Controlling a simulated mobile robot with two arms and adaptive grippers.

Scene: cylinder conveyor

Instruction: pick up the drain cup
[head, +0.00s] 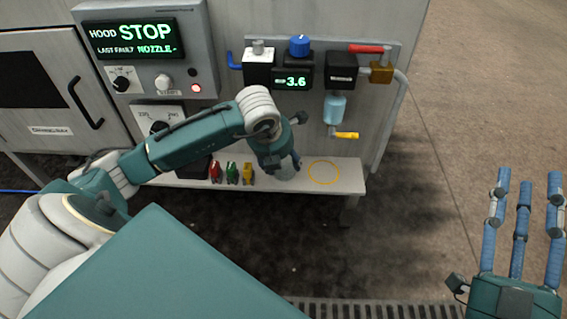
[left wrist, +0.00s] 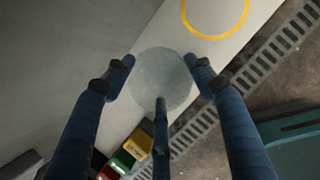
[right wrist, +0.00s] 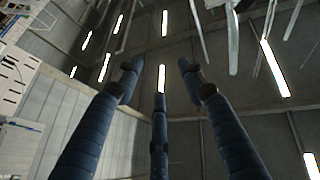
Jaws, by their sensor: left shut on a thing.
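The drain cup (left wrist: 160,75) is a pale grey, translucent round cup on the white shelf. My left gripper (left wrist: 160,90) has its three blue fingers around it, two at the sides and one at the near side. In the head view the left gripper (head: 288,163) points down at the shelf, and the cup (head: 287,172) shows only in part below the fingers. I cannot tell whether the cup is clear of the shelf. My right gripper (head: 522,190) is open and empty at the far right, fingers pointing up; the right wrist view shows only walls and ceiling lights.
A yellow ring (head: 323,172) marks the shelf (head: 352,180) right of the cup. Red (head: 215,172), green (head: 232,173) and yellow (head: 248,173) items stand left of it. A panel with a bluish filter bowl (head: 335,108) and yellow-handled valve (head: 345,135) hangs above.

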